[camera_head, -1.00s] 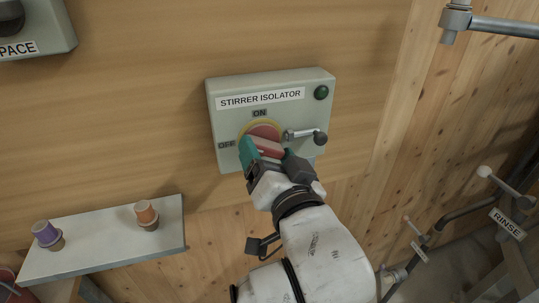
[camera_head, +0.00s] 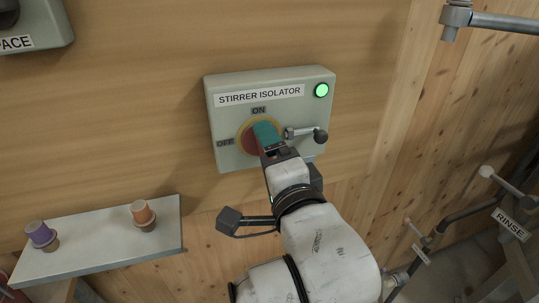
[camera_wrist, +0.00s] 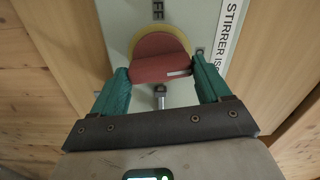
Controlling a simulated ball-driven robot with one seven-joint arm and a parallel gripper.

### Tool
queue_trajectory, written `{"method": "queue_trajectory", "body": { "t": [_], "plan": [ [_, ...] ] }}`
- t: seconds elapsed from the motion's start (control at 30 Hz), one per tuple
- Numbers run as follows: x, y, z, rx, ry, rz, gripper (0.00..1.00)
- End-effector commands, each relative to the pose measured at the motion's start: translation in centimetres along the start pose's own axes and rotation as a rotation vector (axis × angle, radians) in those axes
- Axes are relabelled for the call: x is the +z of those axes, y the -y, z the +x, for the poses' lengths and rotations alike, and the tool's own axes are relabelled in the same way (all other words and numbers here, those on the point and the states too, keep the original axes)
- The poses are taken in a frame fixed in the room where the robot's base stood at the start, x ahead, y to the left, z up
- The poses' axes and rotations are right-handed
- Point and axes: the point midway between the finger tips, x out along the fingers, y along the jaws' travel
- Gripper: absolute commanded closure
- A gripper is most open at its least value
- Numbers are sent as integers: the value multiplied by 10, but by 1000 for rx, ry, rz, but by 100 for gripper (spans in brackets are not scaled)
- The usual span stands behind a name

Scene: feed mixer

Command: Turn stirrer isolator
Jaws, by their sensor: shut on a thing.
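The stirrer isolator (camera_head: 226,118) is a pale green-grey box on the wooden wall, with OFF at the left of its dial and ON above. Its red rotary knob (camera_head: 250,143) sits on a yellow ring, partly hidden by my gripper (camera_head: 267,135). In the wrist view the knob's grip (camera_wrist: 158,66) lies between the two green fingers of my gripper (camera_wrist: 160,72), which is shut on it. A white mark on the grip is at the end toward ON. The green lamp (camera_head: 321,90) at the box's upper right is lit.
A lever with a dark ball end (camera_head: 320,136) juts from the box, close right of my gripper. A RINSE label (camera_head: 509,224) and pipes are at right.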

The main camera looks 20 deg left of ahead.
Motion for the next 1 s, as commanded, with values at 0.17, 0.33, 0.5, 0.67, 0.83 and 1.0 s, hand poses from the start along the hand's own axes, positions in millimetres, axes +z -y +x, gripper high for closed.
{"method": "queue_trajectory", "body": {
  "t": [0.17,0.33,0.5,0.67,0.83,1.0],
  "plan": [
    [-1,-2,0,2,-2,94,54],
    [0,-2,0,3,-1,148,54],
    [0,-2,0,3,-2,173,54],
    [-1,-2,0,4,-2,178,54],
    [-1,-2,0,4,-2,179,54],
    [-1,-2,0,4,-2,178,15]
  ]
}}
